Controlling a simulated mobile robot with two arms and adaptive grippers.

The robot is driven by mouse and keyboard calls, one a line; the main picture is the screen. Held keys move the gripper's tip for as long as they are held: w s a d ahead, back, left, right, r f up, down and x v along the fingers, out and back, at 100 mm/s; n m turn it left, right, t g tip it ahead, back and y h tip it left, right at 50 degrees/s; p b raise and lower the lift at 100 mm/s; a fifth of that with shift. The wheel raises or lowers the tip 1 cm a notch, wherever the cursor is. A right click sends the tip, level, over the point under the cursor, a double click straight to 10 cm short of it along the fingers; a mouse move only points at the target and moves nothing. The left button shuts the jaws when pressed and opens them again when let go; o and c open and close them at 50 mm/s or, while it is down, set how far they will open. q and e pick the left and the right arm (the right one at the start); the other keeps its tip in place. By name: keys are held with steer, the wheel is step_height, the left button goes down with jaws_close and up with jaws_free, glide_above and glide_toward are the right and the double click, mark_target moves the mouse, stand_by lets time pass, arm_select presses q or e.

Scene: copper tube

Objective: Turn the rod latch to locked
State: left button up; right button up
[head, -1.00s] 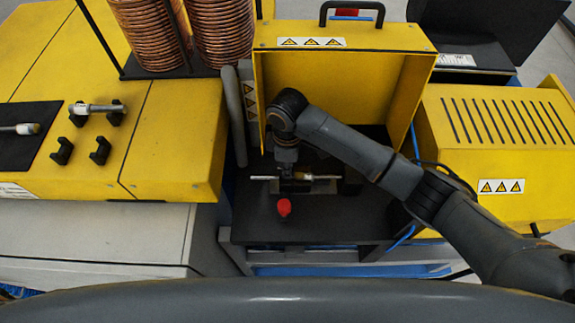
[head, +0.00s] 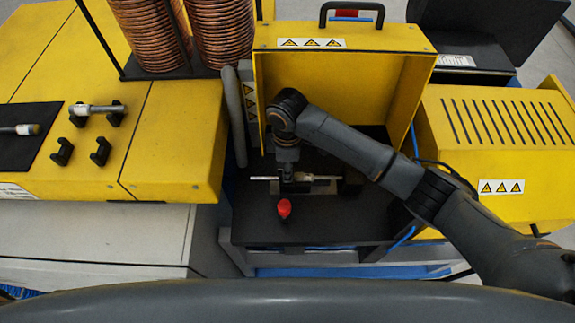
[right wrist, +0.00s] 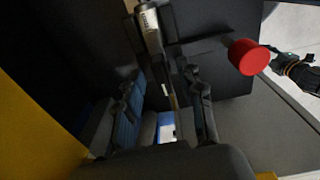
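A thin silver rod (head: 264,178) lies crosswise in the dark bay under the raised yellow cover. A thicker pale section (head: 322,178) is at its right. A red knob (head: 284,208) sits nearer me; it also shows in the right wrist view (right wrist: 248,57). My right gripper (head: 288,178) points down over the rod and hides part of it. In the right wrist view its fingers (right wrist: 165,95) are apart, with no object visible held between them. A pale labelled cylinder (right wrist: 150,28) lies beyond the fingertips. I cannot tell which part is the rod latch or its state. My left gripper is out of view.
The open yellow cover (head: 335,90) stands behind my right gripper. A yellow slotted housing (head: 495,145) is at the right. At left, a yellow bench (head: 170,140) carries a tube on black holders (head: 100,150); copper coils (head: 140,35) stand behind.

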steer(key=shift+r, duration=0.1)
step_height(320, 180, up, 12)
stand_by(0.5)
steer(key=shift+f, duration=0.2)
